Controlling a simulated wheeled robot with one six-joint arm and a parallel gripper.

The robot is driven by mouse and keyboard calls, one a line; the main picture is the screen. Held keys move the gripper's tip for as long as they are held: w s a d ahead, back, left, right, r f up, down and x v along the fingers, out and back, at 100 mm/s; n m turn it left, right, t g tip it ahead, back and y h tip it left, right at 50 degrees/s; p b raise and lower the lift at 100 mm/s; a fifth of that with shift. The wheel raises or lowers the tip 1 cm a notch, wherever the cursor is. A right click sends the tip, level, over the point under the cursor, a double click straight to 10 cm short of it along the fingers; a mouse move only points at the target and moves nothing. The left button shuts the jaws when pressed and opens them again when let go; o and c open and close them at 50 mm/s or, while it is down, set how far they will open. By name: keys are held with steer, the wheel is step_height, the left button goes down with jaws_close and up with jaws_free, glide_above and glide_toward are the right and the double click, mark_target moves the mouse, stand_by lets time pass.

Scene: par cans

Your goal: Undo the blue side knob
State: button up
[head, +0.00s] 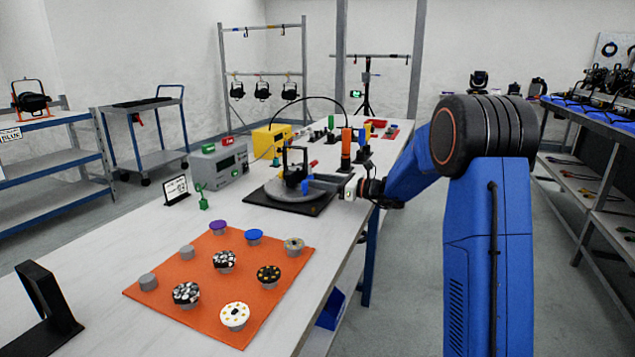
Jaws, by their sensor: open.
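A black par can in its upright yoke (287,163) stands on a round grey turntable (278,196) on the bench. A small blue knob (305,186) shows on its right side, low down, facing my gripper. The gripper is open. The far side of the can is hidden.
An orange mat (205,290) with several round-topped pucks lies in front on the bench. A grey meter box (220,163) and a yellow case (271,140) stand behind the turntable. An orange cylinder (346,150) and other small items stand beyond my gripper. A black stand (45,300) is at front left.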

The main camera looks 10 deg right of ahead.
steer(key=c, duration=1)
steer(key=shift+n, duration=1.6)
steer(key=shift+c, duration=0.4)
steer(key=o, duration=1.1)
steer(key=v, duration=1.7)
steer(key=shift+s+d, duration=0.1)
steer(key=shift+s, duration=0.05)
